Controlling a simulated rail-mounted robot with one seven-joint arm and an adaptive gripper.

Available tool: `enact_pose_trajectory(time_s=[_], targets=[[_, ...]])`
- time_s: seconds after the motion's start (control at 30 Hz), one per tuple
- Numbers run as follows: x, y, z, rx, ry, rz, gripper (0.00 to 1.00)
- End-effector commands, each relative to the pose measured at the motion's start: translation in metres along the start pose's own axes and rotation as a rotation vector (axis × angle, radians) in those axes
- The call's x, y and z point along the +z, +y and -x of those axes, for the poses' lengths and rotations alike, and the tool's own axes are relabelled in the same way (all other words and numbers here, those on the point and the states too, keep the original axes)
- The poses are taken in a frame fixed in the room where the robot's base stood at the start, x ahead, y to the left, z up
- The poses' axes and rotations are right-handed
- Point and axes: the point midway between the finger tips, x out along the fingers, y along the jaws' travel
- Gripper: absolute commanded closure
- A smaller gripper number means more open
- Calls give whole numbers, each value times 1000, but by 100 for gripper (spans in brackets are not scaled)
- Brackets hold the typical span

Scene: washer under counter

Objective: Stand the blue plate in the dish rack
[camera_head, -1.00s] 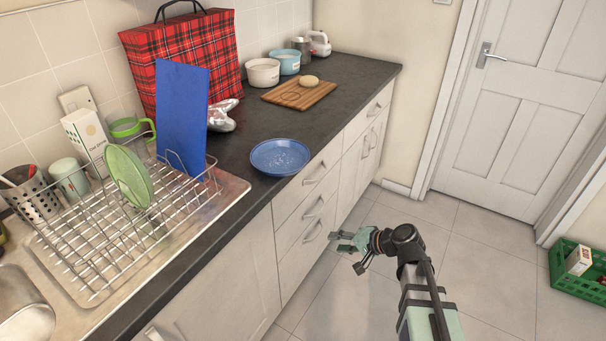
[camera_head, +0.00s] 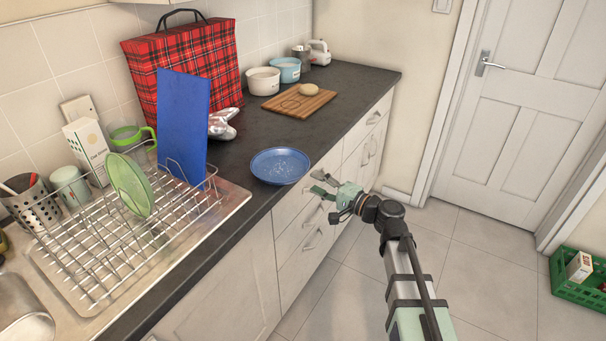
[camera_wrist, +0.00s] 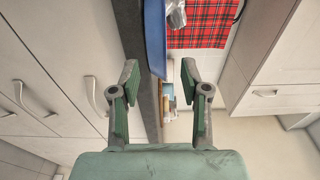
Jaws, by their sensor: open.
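The blue plate (camera_head: 280,166) lies flat on the dark counter near its front edge. In the wrist view a blue edge-on shape (camera_wrist: 155,38), seemingly the plate, shows ahead of my fingers, left of the midline. My gripper (camera_head: 322,184) is open and empty, in front of the drawers, just right of the plate and apart from it. Both fingers show spread in the wrist view (camera_wrist: 160,75). The wire dish rack (camera_head: 92,262) stands on the drainer at the left. It holds an upright green plate (camera_head: 130,186) and a tall blue board (camera_head: 183,125) at its far end.
A tartan bag (camera_head: 185,70), a foil-like silver item (camera_head: 222,124), two pots (camera_head: 263,81) and a wooden board (camera_head: 299,101) with a round item stand farther back. A carton, mug and cups are behind the rack. Counter around the plate is clear.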

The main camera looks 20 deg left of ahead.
Motion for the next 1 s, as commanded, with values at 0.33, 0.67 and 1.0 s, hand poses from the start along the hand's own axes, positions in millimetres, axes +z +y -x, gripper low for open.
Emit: enact_pose_trajectory(time_s=[0.33, 0.67, 1.0], targets=[[-1, 3, -42, 0, -1, 1, 54], [0, 0, -52, 1, -1, 1, 54], [0, 0, -52, 1, -1, 0, 79]])
